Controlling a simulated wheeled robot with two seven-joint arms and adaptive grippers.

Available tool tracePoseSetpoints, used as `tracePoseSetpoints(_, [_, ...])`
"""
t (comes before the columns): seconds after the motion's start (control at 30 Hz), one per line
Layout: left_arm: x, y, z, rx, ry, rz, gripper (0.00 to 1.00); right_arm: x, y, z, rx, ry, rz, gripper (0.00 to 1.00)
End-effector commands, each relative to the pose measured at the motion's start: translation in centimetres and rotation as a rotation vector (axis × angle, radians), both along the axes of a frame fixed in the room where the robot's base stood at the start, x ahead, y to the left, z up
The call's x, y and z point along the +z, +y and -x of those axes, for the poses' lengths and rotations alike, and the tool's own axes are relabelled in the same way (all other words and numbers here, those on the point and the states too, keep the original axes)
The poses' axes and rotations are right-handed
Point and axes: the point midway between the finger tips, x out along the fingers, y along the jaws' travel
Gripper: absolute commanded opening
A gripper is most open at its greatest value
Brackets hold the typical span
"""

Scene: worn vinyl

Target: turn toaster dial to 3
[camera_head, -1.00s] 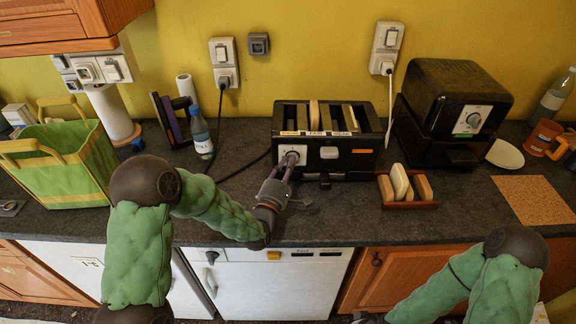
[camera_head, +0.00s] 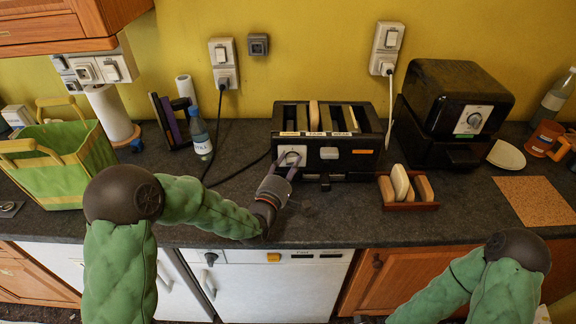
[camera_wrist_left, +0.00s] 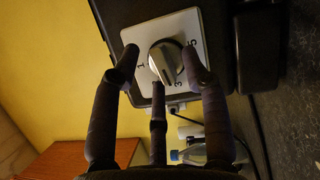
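The black toaster (camera_head: 340,165) stands on the counter against the wall. Its dial (camera_wrist_left: 165,62) is a silver knob on a white plate with 1, 3 and 5 readable in the left wrist view. The knob's ridge runs down the picture, its lower end near the 3. My left gripper (camera_head: 285,165) is at the dial plate (camera_head: 292,151), its fingers spread. In the left wrist view the fingers (camera_wrist_left: 163,62) stand around the knob with gaps; contact cannot be told. My right gripper is out of view; only its arm shows.
A toast rack (camera_head: 408,204) stands in front of the toaster's right side. A black appliance (camera_head: 450,110) with its own dial is to the right. A bottle (camera_head: 200,135) and green bag (camera_head: 60,165) stand left. The counter front by my left gripper is clear.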

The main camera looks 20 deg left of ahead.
Motion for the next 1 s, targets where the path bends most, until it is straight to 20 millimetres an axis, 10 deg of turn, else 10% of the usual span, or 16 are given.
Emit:
tracePoseSetpoints(0.37, [0.0, 0.3, 0.6, 0.005, 0.000, 0.001, 0.46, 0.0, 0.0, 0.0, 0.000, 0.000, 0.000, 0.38])
tracePoseSetpoints(1.0, [-0.8, 1.5, 11.0, 0.003, 0.001, 0.001, 0.46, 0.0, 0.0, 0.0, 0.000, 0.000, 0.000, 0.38])
